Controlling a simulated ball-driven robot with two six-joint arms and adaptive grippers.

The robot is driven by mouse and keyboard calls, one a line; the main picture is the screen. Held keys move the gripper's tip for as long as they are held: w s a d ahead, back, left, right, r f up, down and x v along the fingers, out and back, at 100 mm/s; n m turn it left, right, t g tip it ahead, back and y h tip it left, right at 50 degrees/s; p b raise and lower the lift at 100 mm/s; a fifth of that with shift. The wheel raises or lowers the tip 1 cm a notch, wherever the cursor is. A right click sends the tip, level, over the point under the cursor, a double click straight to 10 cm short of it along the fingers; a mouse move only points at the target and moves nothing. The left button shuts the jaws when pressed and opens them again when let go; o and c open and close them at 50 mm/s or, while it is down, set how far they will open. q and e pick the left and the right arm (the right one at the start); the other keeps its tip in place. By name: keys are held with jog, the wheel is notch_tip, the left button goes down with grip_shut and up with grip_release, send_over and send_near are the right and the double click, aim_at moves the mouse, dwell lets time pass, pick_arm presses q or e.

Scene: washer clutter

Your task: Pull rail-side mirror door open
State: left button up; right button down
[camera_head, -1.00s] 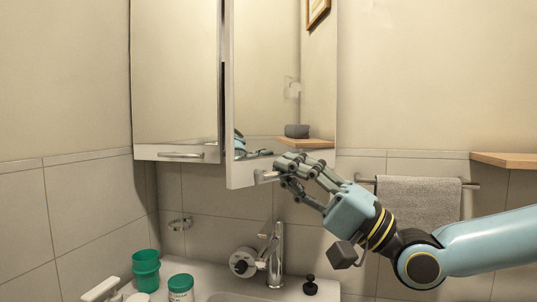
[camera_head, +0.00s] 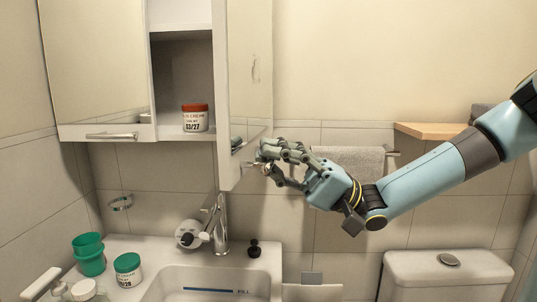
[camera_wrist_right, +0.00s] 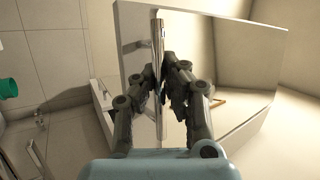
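The rail-side mirror door (camera_head: 250,75) is the right door of the wall cabinet, on the towel rail's side. It stands swung open toward me, seen at a steep angle, and the shelf space behind it shows. My right gripper (camera_head: 263,161) is at the door's lower edge, at its handle. In the right wrist view, the fingers (camera_wrist_right: 172,88) are closed around the metal bar handle (camera_wrist_right: 158,40), with the mirror door (camera_wrist_right: 215,60) behind them. The exact finger contact is partly hidden. My left gripper is out of view.
A red-lidded jar (camera_head: 195,118) stands on the cabinet shelf. The left mirror door (camera_head: 95,70) is shut. A towel (camera_head: 348,165) hangs right of the door.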

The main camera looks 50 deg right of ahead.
jog(key=shift+f, duration=0.15)
jog(key=c, duration=1.7)
grip_release()
jog(key=shift+d, duration=0.1)
jog(key=shift+o, duration=0.3)
jog(key=shift+d, duration=0.1)
jog(key=v, duration=1.2)
